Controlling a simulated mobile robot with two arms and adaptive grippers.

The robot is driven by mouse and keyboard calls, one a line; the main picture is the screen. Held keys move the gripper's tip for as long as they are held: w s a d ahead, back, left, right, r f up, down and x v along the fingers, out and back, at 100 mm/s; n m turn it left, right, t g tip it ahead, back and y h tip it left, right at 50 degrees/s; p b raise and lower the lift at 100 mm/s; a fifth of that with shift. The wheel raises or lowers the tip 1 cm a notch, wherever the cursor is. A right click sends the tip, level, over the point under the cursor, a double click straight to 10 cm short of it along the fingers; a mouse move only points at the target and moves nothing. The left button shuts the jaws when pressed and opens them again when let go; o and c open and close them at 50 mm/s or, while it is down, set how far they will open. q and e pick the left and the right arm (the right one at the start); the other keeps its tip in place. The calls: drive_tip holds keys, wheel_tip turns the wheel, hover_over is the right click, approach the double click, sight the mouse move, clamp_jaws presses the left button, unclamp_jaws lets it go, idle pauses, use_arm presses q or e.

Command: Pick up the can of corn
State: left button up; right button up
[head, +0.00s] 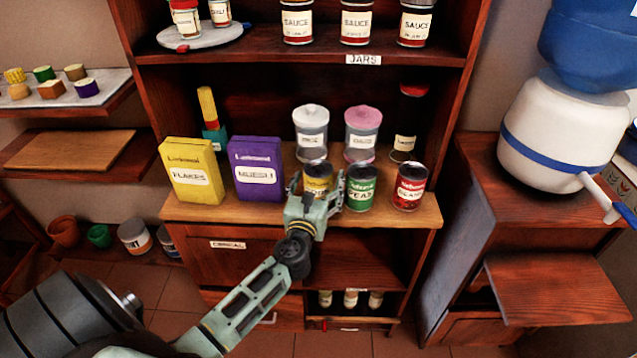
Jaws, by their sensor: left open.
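The can of corn (318,175) is a yellow-labelled can standing upright on the cabinet's middle shelf. Its lower part is hidden behind my left gripper (318,188). My left gripper is open, with one finger at the left side of the can and the other at its right side, near the green can of peas. I cannot tell whether the fingers touch the can. My right gripper does not show.
The green peas can (362,188) stands close on the right, then a red can (409,186). A purple muesli box (256,168) and a yellow flakes box (192,170) stand on the left. Glass jars (311,133) stand behind. An upper shelf holds sauce jars (298,23).

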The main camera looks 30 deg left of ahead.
use_arm(q)
drive_tip(key=shift+w, duration=0.1)
drive_tip(key=c, duration=1.7)
drive_tip(key=shift+r, duration=0.1)
drive_tip(key=shift+c, duration=0.2)
